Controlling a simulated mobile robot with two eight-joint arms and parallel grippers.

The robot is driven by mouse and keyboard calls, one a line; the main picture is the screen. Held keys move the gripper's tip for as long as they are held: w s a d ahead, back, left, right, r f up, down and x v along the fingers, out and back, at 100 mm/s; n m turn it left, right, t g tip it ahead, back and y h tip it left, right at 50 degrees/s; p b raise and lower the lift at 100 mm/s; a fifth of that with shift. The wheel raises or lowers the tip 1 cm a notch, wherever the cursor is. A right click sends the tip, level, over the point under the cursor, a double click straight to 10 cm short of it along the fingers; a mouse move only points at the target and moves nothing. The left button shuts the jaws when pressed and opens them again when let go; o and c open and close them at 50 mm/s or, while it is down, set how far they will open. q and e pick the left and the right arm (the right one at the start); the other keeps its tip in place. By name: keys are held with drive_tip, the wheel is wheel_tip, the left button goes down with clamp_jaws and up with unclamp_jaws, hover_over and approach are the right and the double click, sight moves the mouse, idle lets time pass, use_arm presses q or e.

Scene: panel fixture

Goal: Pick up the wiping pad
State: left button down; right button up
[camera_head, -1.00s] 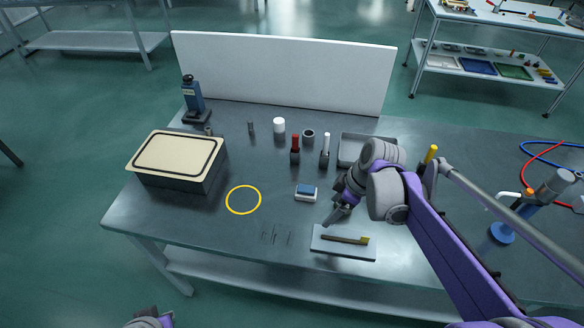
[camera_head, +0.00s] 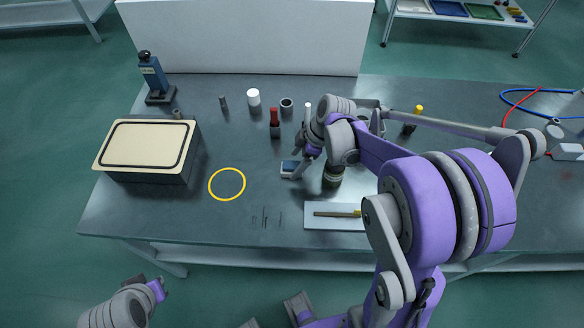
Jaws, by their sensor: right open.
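The wiping pad, which I take to be the small blue-topped white block (camera_head: 288,168), lies on the grey table near its middle. My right gripper (camera_head: 300,166) is open at the right side of the pad, with its fingers partly covering it. Whether a finger touches the pad I cannot tell. My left gripper (camera_head: 156,290) is low at the bottom left, in front of the table and away from the pad; its jaw state is unclear.
A dark box with a cream lid (camera_head: 148,145) stands at the left, beside a yellow ring (camera_head: 227,184). A red-topped bottle (camera_head: 275,122) and a white cylinder (camera_head: 254,97) stand behind the pad. A white tray (camera_head: 330,224) lies in front. A white panel (camera_head: 250,38) closes the back.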

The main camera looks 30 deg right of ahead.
sight(293, 165)
drive_tip(key=shift+x, duration=1.5)
drive_tip(key=shift+r, duration=0.1)
drive_tip(key=c, duration=1.4)
wheel_tip(293, 165, up, 10)
drive_tip(key=shift+r+p, duration=0.1)
drive_tip(key=shift+p, duration=0.35)
drive_tip(key=shift+c, duration=0.2)
